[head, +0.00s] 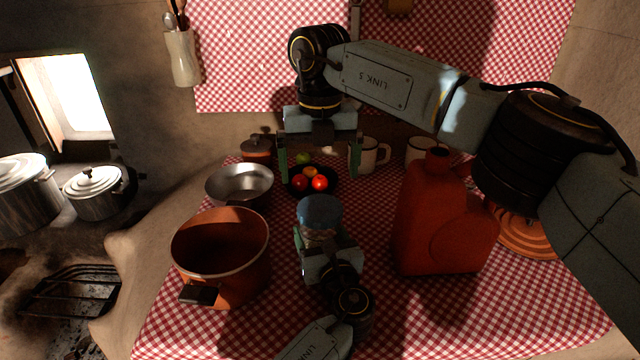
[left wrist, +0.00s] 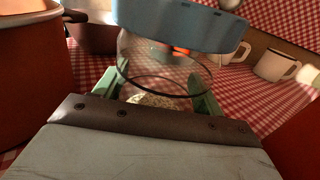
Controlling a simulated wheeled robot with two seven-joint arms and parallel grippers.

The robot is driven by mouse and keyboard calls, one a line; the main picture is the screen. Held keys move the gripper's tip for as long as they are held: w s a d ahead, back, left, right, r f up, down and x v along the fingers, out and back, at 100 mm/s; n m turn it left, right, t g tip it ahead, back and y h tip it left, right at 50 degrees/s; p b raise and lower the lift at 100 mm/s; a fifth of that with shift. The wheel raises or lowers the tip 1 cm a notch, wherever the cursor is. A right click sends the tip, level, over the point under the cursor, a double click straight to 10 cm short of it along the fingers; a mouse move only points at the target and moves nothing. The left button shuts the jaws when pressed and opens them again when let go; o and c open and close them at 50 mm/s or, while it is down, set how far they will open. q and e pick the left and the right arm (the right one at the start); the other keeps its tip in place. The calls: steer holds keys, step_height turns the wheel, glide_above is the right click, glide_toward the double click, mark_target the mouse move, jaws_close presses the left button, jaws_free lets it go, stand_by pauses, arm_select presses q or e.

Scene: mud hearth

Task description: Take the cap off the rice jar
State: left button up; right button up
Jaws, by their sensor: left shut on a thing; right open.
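The rice jar (head: 318,235) is clear glass and stands upright with a blue cap (head: 320,211) on top, near the middle of the table. In the left wrist view the blue cap (left wrist: 185,22) sits over the glass jar (left wrist: 165,78), with pale rice low inside. My left gripper (head: 322,245) comes from the front and is shut on the jar body below the cap; its green fingers (left wrist: 160,95) lie on both sides of the glass. My right gripper (head: 319,168) is open and empty, pointing down, higher and farther back than the cap in the head view.
An orange pot (head: 222,255) stands left of the jar and a red jerrycan (head: 440,225) right. Behind are a metal bowl (head: 240,185), a dark bowl of fruit (head: 325,192) and white mugs (head: 370,154). The checked cloth (head: 440,320) is clear at front right.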

mark_target(320, 207)
steer(key=m, duration=0.5)
steer(key=shift+m, duration=0.4)
steer(key=m, duration=0.3)
steer(key=shift+m, duration=0.3)
steer(key=m, duration=0.9)
steer(key=shift+m, duration=0.4)
steer(key=shift+f, duration=4.05)
